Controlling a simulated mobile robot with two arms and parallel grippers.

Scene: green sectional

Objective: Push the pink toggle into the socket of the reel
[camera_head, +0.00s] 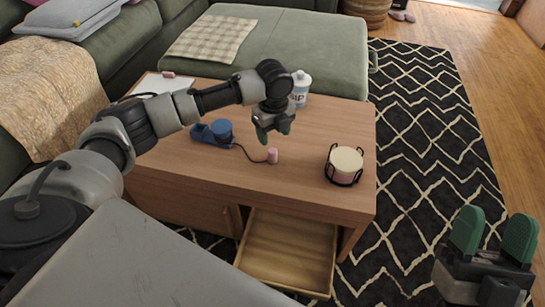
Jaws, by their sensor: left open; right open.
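A pink toggle (272,155) stands on the wooden table, on the end of a thin dark cord. The cord runs left to a blue object (221,130), apparently the reel, lying on the table. Its socket cannot be made out. My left gripper (275,133) is open with green fingertips pointing down. In the picture it shows just above the toggle and right of the blue object, holding nothing. My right gripper (494,236) is open and empty at the lower right, over the patterned rug, well away from the table.
The wooden table (300,199) also bears a cream candle in a black wire holder (344,166), a white-and-blue bottle (300,88) behind my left gripper, a small pink piece (169,74) and white paper (163,84). An open drawer (286,252) juts out below. A green sofa (300,45) lies behind.

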